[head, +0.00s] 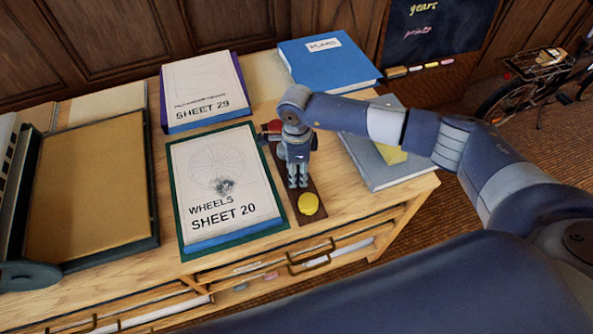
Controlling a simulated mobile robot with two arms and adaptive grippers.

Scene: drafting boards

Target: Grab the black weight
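I cannot clearly make out a black weight. The area under and behind my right gripper is hidden. My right gripper (298,184) points down over a narrow dark brown tray (316,219) between the drawing boards and a grey book. Its fingers look close together, but whether they are shut or hold anything is unclear. A yellow round piece (308,203) lies at the tray's near end, just in front of the fingers. A red piece (271,127) shows at the far end, partly hidden by the gripper. My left gripper is not in view.
The wheels sheet 20 board (223,187), with a dark smudge, lies left of the tray. Sheet 29 (205,90) and a blue book (328,62) lie behind. A grey book (376,165) sits under my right forearm. A brown board (90,190) fills the left.

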